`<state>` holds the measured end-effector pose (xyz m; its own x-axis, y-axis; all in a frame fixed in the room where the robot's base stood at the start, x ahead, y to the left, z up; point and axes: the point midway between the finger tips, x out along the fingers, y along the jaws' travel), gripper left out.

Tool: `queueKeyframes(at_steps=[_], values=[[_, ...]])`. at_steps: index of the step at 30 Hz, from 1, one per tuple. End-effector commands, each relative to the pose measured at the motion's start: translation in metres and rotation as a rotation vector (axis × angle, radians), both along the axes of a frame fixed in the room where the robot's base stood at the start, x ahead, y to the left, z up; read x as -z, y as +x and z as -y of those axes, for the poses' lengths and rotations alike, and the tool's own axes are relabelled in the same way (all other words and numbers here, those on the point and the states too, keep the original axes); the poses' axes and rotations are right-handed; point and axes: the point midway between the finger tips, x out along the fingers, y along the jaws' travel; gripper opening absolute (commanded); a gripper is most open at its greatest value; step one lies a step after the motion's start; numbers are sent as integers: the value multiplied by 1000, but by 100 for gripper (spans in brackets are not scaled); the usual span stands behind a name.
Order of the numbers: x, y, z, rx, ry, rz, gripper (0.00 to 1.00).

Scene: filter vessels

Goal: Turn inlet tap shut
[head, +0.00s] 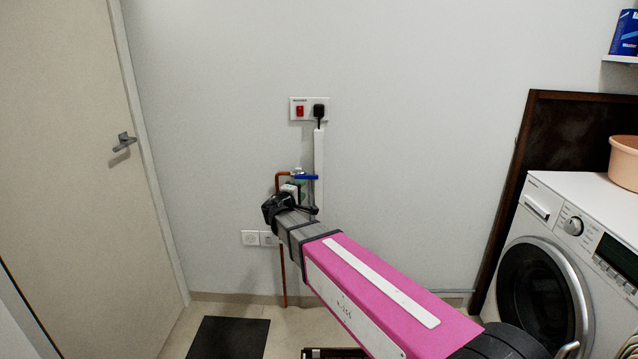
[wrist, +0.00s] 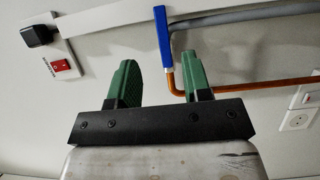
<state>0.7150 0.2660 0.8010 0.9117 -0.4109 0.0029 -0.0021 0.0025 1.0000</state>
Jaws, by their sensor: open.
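The inlet tap shows a blue lever handle (head: 308,177) on the wall, lying roughly level across the pipework in the head view. In the wrist view the blue handle (wrist: 164,38) appears upright, beside a copper pipe. My gripper (head: 299,188) is just below the handle in the head view, partly covering the tap. In the wrist view my gripper (wrist: 158,66) has its two green fingers spread apart with nothing held. The handle's near end shows in the gap between the fingers; I cannot tell its depth or any contact. The tap body is mostly hidden.
A copper pipe (head: 283,275) runs down the wall. A switch plate (head: 309,101) with a black plug sits above the tap, and a socket plate (head: 250,238) sits below left. A washing machine (head: 545,270) stands right, a door (head: 65,150) left. A dark mat (head: 229,338) lies on the floor.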

Motion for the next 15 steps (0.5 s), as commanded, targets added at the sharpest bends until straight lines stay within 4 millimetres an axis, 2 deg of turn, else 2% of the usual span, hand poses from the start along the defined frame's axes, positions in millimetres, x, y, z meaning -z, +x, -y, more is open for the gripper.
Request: queueKeyframes(at_steps=[15], values=[[1, 76, 34, 5, 3, -1, 45]])
